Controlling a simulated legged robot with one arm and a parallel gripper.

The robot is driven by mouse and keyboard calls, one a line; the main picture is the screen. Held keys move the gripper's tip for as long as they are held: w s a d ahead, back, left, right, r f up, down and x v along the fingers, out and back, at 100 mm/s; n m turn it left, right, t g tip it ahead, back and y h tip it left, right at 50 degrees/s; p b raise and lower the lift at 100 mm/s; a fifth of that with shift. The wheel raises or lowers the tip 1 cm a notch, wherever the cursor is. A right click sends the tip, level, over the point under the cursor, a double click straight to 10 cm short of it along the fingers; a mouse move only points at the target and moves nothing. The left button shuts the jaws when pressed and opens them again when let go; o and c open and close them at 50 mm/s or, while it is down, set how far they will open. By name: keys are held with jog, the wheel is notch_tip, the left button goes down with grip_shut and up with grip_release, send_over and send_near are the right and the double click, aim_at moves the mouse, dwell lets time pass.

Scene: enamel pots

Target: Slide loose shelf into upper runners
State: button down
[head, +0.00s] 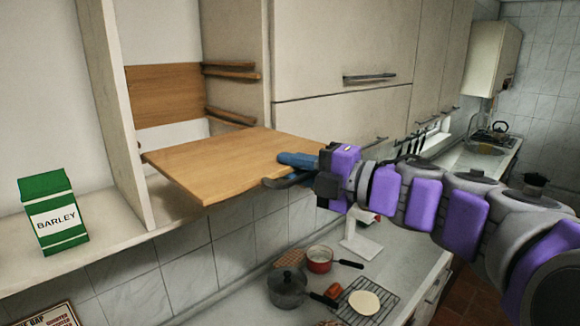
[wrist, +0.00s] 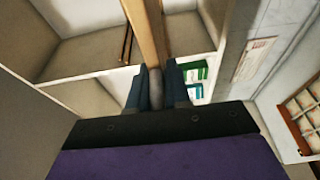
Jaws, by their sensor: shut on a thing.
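The loose shelf (head: 215,165), a flat light-wood board, sticks out of the open cabinet bay in the head view, roughly level. My gripper (head: 283,172) is shut on its front right edge. In the wrist view the shelf (wrist: 148,35) shows edge-on between the fingers of my gripper (wrist: 157,92). The shelf appears lower than the upper runners. Its left corner is close to the left upright; contact is unclear.
A green-and-white barley box (head: 52,212) stands left of the bay's left upright (head: 118,120). A closed cabinet door (head: 340,45) is to the right. Below, the counter holds a grey pot (head: 288,290), a red pan (head: 320,260) and a wire rack (head: 366,299).

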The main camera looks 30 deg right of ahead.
notch_tip(320, 180, up, 14)
jog(key=p, duration=0.8)
jog(key=shift+s+r+p, duration=0.25)
jog(key=shift+s+p, duration=0.15)
jog(key=shift+s, duration=0.05)
dwell(1.1)
jog(key=shift+s, duration=0.1)
jog(key=shift+w+a, duration=0.25)
jog(key=shift+a, duration=0.05)
dwell(0.6)
jog(key=shift+w+a+f+b, duration=0.1)
jog(key=shift+w+b, duration=0.1)
jog(key=shift+w, duration=0.45)
jog(key=shift+w+a+f+b, duration=0.1)
jog(key=shift+w+b, duration=0.05)
jog(key=shift+w, duration=0.45)
jog(key=shift+w+a+r, duration=0.1)
